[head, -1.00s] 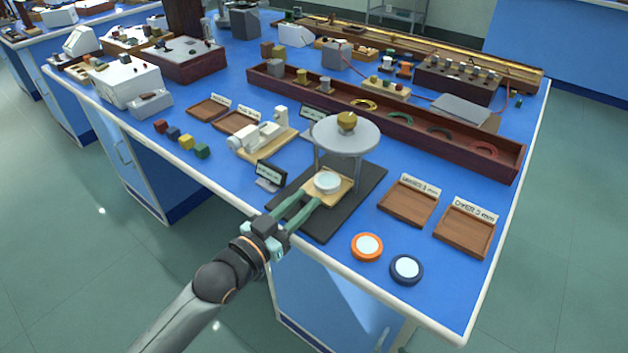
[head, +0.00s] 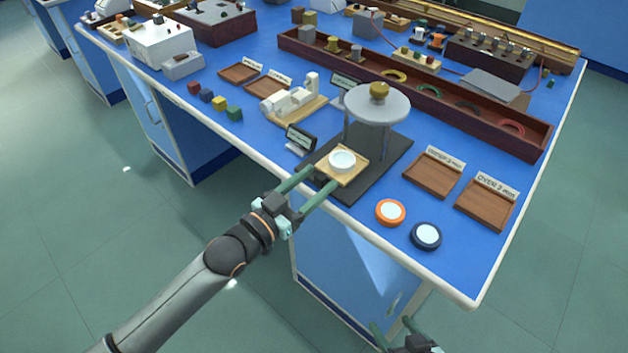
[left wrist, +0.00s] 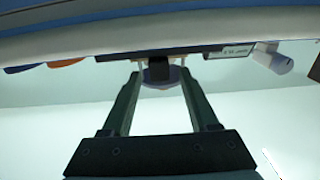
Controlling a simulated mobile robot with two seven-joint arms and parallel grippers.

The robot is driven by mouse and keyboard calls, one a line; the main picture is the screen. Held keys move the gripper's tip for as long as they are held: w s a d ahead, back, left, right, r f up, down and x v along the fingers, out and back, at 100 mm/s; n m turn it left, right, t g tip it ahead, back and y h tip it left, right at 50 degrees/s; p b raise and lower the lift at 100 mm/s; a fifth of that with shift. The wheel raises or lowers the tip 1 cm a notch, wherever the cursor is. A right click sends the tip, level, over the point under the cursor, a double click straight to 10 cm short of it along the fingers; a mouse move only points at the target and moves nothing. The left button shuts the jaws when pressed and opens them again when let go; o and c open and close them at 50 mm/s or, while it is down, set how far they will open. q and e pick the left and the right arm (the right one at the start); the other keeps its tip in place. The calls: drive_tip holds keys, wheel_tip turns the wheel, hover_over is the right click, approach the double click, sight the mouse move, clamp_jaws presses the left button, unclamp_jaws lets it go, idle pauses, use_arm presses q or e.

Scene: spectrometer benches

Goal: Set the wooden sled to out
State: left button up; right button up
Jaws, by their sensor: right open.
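The wooden sled (head: 350,178) is a pale square board carrying a white round dish (head: 342,160). It lies at the near edge of a dark base plate (head: 378,170), in front of the legs of a stand with a grey round top (head: 377,103). My left gripper (head: 324,177) is at the sled's near side, fingers apart. A small dark block, apparently the sled's handle, shows between or just beyond the fingertips in the left wrist view (left wrist: 159,68); I see no finger contact. My right gripper (head: 398,334) is open and empty, low at the bottom edge, away from the bench.
A small dark display (head: 300,138) stands just left of the sled. Orange (head: 390,212) and navy (head: 426,236) ringed discs and two labelled wooden trays (head: 433,175) lie to the right. The bench's white front edge (head: 370,228) runs beneath my left fingers.

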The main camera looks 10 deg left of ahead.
use_arm(q)
drive_tip(key=shift+s+a, duration=0.3)
drive_tip(key=shift+s, duration=0.1)
drive_tip(key=p+v, duration=0.1)
drive_tip(key=v, duration=1)
drive_tip(key=shift+s, duration=0.2)
drive_tip(key=shift+a, duration=0.1)
